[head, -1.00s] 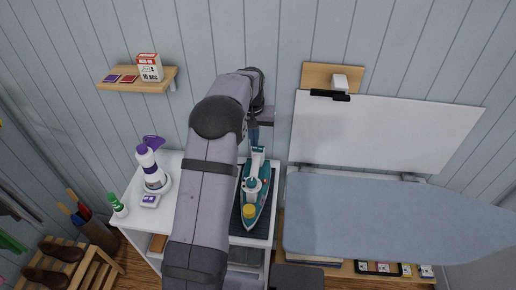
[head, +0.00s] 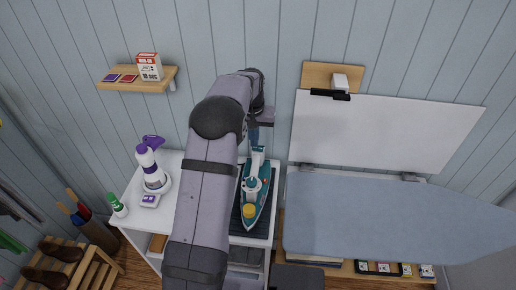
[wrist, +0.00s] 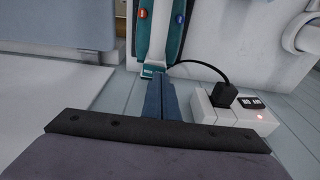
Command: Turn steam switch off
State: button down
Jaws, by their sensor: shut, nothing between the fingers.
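The teal and white iron (head: 256,195) lies on a dark mat on the white cabinet top. In the wrist view the iron's teal body (wrist: 144,45) shows a red button (wrist: 142,14) and a blue button (wrist: 180,19). I cannot tell which part is the steam switch. My gripper (wrist: 162,80) is shut and empty, its blue-grey fingertips beside the iron's near end; I cannot tell whether they touch it. In the head view its fingers (head: 254,135) show just behind the iron's rear end, and my arm hides part of the cabinet top.
A white power block (wrist: 225,112) with a black plug and a red light sits right of my fingers; a black cord runs from it towards the iron. A spray bottle (head: 152,168) and a green-capped bottle (head: 117,205) stand left. The ironing board (head: 390,220) is to the right.

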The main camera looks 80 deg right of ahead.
jog(key=shift+a+f+b, duration=0.1)
jog(key=shift+f+b, duration=0.2)
jog(key=shift+f, duration=0.25)
jog(key=shift+r, duration=0.1)
dwell(0.3)
notch_tip(320, 180, up, 7)
jog(key=p, duration=0.5)
jog(key=shift+p, duration=0.4)
